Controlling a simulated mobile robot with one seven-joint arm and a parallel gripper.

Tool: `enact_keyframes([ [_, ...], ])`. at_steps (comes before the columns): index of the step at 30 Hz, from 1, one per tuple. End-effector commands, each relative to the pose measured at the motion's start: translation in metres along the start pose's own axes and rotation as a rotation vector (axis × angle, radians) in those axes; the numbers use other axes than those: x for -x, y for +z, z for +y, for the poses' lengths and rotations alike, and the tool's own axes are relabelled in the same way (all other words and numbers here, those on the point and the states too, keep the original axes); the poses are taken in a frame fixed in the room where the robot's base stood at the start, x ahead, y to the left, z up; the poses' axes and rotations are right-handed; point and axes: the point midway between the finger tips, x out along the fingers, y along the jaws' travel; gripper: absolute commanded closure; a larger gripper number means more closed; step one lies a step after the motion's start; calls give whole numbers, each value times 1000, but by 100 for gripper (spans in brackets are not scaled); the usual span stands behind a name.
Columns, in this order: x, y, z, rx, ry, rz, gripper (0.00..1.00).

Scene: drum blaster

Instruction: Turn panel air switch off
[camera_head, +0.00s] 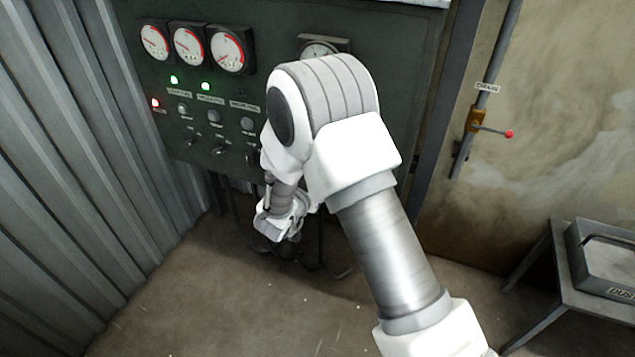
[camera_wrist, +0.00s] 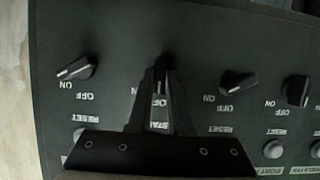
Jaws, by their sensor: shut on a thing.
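The dark control panel (camera_head: 140,100) stands at the back left in the head view, with a row of black rotary switches along its lower part. In the wrist view the panel (camera_wrist: 210,25) appears upside down. My gripper (camera_wrist: 160,84) is shut on a black switch knob (camera_wrist: 161,63), which points roughly straight along the picture's vertical. An OFF mark shows between the fingers and an ON mark to their left. Which switch is the air switch cannot be read.
Other switches flank the held one: a left knob (camera_wrist: 75,69), a right knob (camera_wrist: 239,83) and a far-right knob (camera_wrist: 298,90). Round gauges (camera_head: 228,50) sit above. A ribbed metal wall (camera_head: 60,180) is close on the left. A small table (camera_head: 560,285) stands right.

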Motion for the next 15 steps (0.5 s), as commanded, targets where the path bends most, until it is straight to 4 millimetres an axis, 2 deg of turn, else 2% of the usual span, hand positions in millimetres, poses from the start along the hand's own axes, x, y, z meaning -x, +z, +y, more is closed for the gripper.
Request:
enact_keyframes([
  [5, -1, -1, 0, 0, 0, 4, 100],
  [6, -1, -2, 0, 0, 0, 4, 77],
  [10, -1, -1, 0, 0, 0, 3, 54],
  [15, 0, -1, 0, 0, 0, 2, 52],
])
